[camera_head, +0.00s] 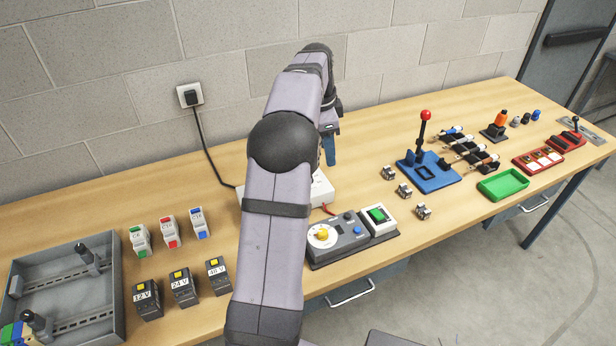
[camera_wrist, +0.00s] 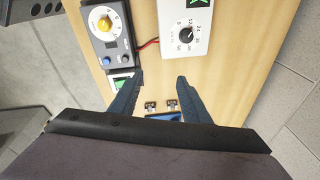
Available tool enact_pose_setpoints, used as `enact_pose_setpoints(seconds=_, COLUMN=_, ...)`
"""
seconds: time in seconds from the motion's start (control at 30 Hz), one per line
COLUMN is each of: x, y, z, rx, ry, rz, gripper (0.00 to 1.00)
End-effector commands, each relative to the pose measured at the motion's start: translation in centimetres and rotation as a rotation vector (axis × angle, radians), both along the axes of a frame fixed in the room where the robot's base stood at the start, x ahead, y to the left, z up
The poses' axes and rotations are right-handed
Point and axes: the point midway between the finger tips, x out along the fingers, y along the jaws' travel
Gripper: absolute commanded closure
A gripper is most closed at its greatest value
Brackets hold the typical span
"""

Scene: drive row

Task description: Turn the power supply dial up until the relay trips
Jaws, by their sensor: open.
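The power supply is a white box, partly hidden behind my arm in the head view (camera_head: 321,190). In the wrist view the white box (camera_wrist: 172,48) shows a black dial (camera_wrist: 184,37) with a numbered scale, and a green patch cut off at the top edge. A dark grey unit (camera_head: 347,245) with a yellow knob on a white scale (camera_head: 323,234) stands in front of it; it also shows in the wrist view (camera_wrist: 98,45). I cannot tell for sure which part is the relay. My gripper (camera_wrist: 160,77) is open and empty, its fingertips apart from the dial in the picture.
A green switch (camera_head: 377,214) sits beside the grey unit. A red wire (camera_wrist: 148,43) runs between unit and box. Small metal parts (camera_head: 404,190) and a blue lever base (camera_head: 428,172) stand to the right. Labelled blocks (camera_head: 182,288) and a grey tray (camera_head: 117,270) stand left.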

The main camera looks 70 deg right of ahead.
Motion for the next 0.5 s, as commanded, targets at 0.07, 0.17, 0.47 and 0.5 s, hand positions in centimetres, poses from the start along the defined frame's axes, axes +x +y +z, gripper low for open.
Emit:
enact_pose_setpoints(seconds=0.07, x=1.1, y=1.4, z=-2.3, rx=0.024, ry=-0.027, rz=0.165, gripper=0.57)
enact_pose_setpoints(seconds=0.17, x=2.4, y=2.5, z=-5.5, rx=0.038, ry=-0.050, rz=0.378, gripper=0.57)
enact_pose_setpoints(seconds=0.47, x=5.0, y=1.3, z=-9.0, rx=-0.106, ry=-0.002, rz=0.971, gripper=0.57)
enact_pose_setpoints(seconds=0.5, x=5.2, y=0.7, z=-8.8, rx=-0.137, ry=0.021, rz=1.040, gripper=0.57)
